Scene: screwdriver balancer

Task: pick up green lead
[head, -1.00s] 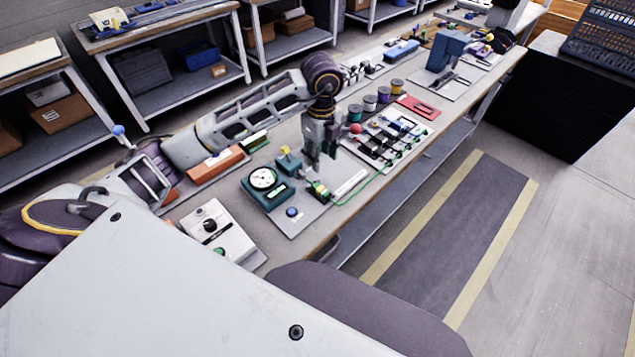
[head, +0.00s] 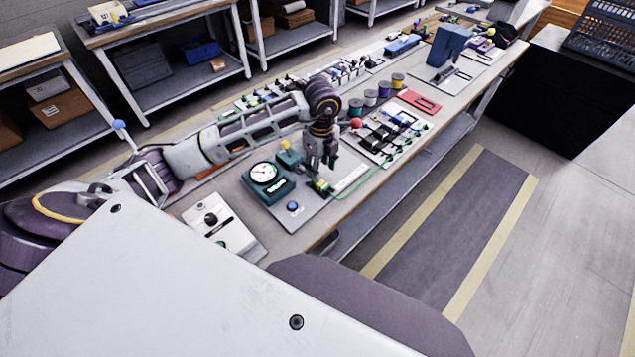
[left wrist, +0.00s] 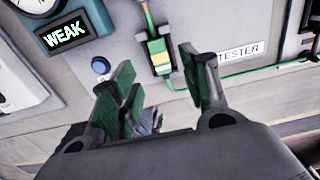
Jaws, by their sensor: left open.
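The green lead (head: 372,182) runs as a thin green cable along the bench's front edge, from beside a small green and yellow block (head: 320,187) toward the row of modules. In the left wrist view the lead (left wrist: 255,72) passes under the TESTER label, and the green and yellow block (left wrist: 160,52) sits on the grey plate. My left gripper (head: 321,165) points down over the plate, close to the block. In the left wrist view its green-padded fingers (left wrist: 165,92) are apart with nothing between them. My right gripper is not in view.
A teal dial gauge (head: 267,180) stands left of the gripper; its display reads WEAK in the left wrist view. A blue button (head: 292,206) is on the plate. A module board with a red ball (head: 356,123), spools (head: 371,97) and a red plate (head: 418,101) lie further right.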

